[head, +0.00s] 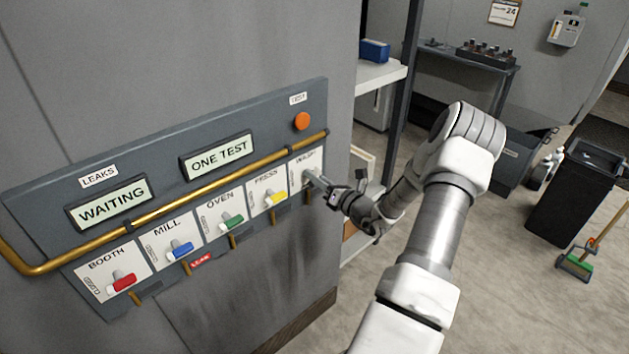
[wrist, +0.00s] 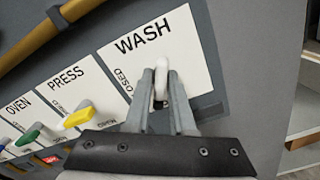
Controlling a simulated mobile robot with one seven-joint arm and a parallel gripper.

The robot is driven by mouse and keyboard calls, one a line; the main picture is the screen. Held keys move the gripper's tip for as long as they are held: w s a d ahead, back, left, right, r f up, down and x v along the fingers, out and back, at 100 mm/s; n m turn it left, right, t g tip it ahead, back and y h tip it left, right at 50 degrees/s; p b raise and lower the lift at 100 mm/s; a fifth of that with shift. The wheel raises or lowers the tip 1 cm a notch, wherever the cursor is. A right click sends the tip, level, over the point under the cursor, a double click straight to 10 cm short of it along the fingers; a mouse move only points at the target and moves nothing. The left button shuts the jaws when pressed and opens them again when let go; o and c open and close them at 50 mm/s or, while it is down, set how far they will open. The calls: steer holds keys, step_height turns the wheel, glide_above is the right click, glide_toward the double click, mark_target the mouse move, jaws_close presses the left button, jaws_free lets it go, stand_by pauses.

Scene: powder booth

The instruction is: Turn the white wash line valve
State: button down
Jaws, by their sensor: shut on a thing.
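The white wash line valve (wrist: 160,82) is a small white lever on the plate marked WASH, at the right end of the panel. In the wrist view it stands between my fingers, pointing nearly straight up in the picture. My gripper (wrist: 160,88) is shut on it. In the head view my gripper (head: 318,184) reaches the WASH plate (head: 296,167) from the right, and the lever is mostly hidden by the fingers. The lower part of the WASH plate is hidden in the wrist view.
Left of it on the panel (head: 330,95) are the yellow PRESS (head: 276,199), green OVEN (head: 232,222), blue MILL (head: 181,248) and red BOOTH (head: 124,282) levers. A brass pipe (head: 180,202) runs above them. An orange TEST button (head: 302,121) sits above WASH. Displays read WAITING (head: 110,203) and ONE TEST (head: 217,156).

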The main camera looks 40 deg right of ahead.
steer(key=n+b, duration=0.3)
steer(key=n, duration=0.1)
steer(key=shift+f+n, duration=0.15)
steer(key=shift+n, duration=0.25)
steer(key=shift+n+b, duration=0.4)
steer(key=shift+n, duration=0.1)
steer(key=c, duration=0.9)
jaws_free()
steer(key=s, duration=0.5)
steer(key=s+d, duration=0.1)
steer(key=s, duration=0.5)
steer(key=s+b, duration=0.1)
steer(key=s, duration=0.5)
steer(key=shift+s+d, duration=0.2)
steer(key=shift+n, duration=0.3)
